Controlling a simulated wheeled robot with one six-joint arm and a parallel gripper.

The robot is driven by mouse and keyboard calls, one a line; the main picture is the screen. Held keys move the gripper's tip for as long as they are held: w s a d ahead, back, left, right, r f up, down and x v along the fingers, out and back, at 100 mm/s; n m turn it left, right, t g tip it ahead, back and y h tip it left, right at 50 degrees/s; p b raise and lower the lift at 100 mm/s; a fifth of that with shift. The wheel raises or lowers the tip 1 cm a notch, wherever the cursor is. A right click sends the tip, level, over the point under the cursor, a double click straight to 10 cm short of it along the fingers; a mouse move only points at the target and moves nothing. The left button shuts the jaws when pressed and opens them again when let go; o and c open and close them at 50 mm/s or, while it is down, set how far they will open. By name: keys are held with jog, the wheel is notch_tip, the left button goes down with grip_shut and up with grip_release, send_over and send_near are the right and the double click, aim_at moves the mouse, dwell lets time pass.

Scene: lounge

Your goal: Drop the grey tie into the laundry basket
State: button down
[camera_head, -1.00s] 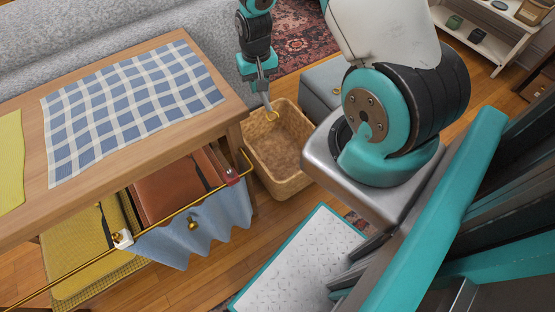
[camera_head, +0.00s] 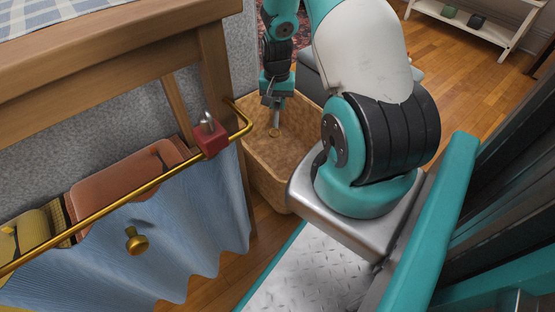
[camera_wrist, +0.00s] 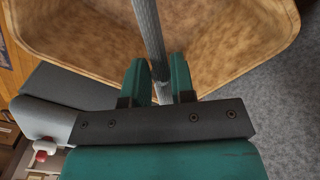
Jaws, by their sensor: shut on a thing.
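The laundry basket (camera_head: 268,178) is woven and tan, open at the top. It stands on the floor beside the wooden table. My gripper (camera_head: 272,103) is over the basket's opening and points down. The grey tie (camera_head: 279,117) hangs from it as a narrow strip toward the inside of the basket. In the wrist view, the tie (camera_wrist: 151,35) runs between the two teal fingers of my gripper (camera_wrist: 159,78), which are shut on it.
The wooden table (camera_head: 120,55) stands close on the left, with a gold rail (camera_head: 120,203), a red padlock (camera_head: 211,137) and a blue curtain (camera_head: 190,235) on its near side. A grey sofa lies behind. A white shelf (camera_head: 480,30) stands far right, with open wooden floor before it.

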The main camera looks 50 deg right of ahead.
jog(key=shift+d+f+b, duration=0.2)
jog(key=shift+f+b, duration=0.05)
jog(key=shift+f, duration=0.3)
jog(key=shift+d+f+b, duration=0.2)
jog(key=shift+f+b, duration=0.05)
jog(key=shift+f, duration=0.25)
notch_tip(320, 180, down, 6)
jog(key=b, duration=0.6)
jog(key=shift+w, duration=0.1)
jog(key=shift+r, duration=0.1)
jog(key=c, duration=0.9)
grip_release()
notch_tip(320, 180, up, 18)
jog(key=p, duration=0.9)
jog(key=shift+f, duration=0.25)
